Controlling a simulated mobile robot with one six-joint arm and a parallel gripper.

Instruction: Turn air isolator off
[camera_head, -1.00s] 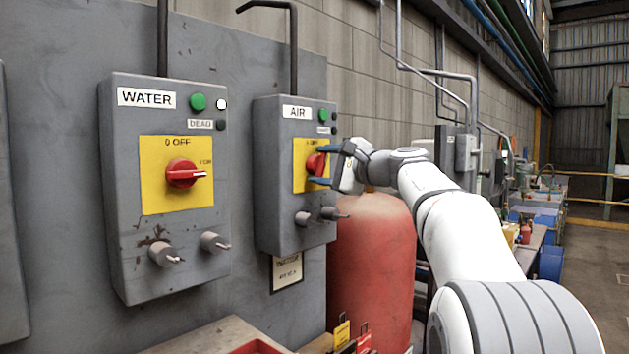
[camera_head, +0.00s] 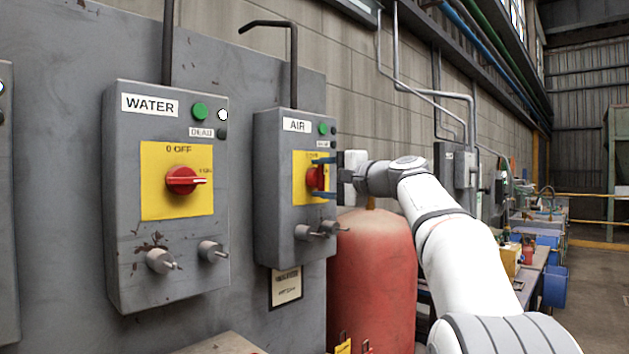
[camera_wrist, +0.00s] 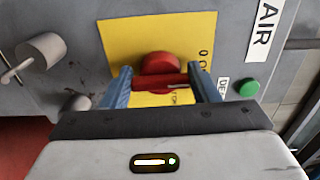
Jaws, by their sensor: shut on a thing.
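The AIR isolator box (camera_head: 282,222) is grey with a yellow plate (camera_head: 300,193) and a red rotary knob (camera_head: 312,179). The knob also shows in the wrist view (camera_wrist: 160,64). My gripper (camera_head: 323,178) is at the knob, one blue finger above and one below. In the wrist view, my gripper (camera_wrist: 162,86) has its fingers at the two ends of the knob's red bar, shut on it. The bar's white mark lies on the end nearer the "0" lettering. The fingers and wrist hide part of the plate.
The WATER isolator box (camera_head: 122,240) stands to the left, its red knob (camera_head: 184,181) pointing right. A red cylinder (camera_head: 372,275) stands below my wrist. Metal stubs (camera_head: 318,231) stick out under the AIR knob. Conduits (camera_head: 294,65) run above the boxes.

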